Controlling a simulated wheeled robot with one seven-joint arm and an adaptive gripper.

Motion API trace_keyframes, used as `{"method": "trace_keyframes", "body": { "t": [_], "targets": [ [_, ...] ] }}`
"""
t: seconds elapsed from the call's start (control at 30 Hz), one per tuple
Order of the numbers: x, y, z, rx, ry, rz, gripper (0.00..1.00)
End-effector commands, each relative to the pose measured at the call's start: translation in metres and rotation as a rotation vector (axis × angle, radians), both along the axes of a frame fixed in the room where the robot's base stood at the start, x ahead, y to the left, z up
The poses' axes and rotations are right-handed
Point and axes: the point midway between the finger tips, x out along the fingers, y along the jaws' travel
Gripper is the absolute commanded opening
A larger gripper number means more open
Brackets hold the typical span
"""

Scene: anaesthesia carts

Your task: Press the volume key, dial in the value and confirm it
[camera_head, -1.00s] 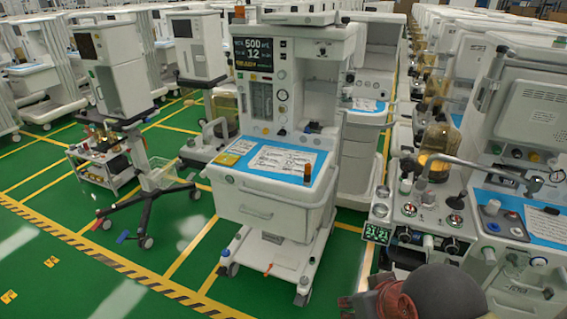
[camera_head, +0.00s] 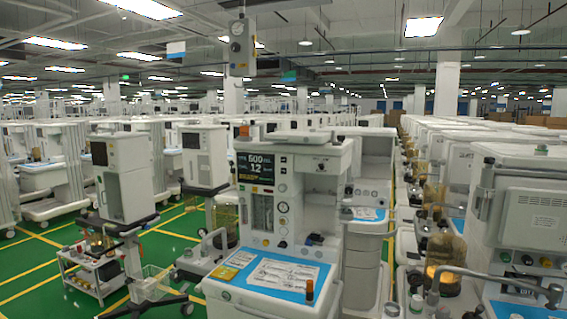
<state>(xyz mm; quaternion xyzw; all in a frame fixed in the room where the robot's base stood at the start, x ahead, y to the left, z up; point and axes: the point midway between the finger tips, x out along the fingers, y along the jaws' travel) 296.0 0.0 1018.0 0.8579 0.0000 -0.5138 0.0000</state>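The anaesthesia cart (camera_head: 320,215) stands upright at the middle of the head view. Its dark screen (camera_head: 254,168) shows "500" on the upper line and "12" on the line below, with a yellow line of text under them. Small keys or knobs sit in a column just right of the screen; a knob (camera_head: 282,207) shows there. Which key is the volume key is too small to tell. My gripper is not in view.
The cart's blue worktop (camera_head: 235,284) carries papers and an orange-brown bottle (camera_head: 309,291). A trolley (camera_head: 97,277) and monitor unit (camera_head: 124,180) stand left. Another machine (camera_head: 525,215) with a horizontal bar (camera_head: 490,275) crowds the right. Green floor (camera_head: 35,262) is open at left.

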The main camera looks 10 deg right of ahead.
Motion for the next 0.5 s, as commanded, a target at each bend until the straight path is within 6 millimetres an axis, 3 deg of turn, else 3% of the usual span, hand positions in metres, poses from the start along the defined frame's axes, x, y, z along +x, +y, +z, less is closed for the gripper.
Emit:
{"method": "trace_keyframes", "body": {
  "t": [0.2, 0.5],
  "targets": [
    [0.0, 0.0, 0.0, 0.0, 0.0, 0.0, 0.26],
    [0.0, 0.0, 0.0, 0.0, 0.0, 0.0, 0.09]
  ]
}}
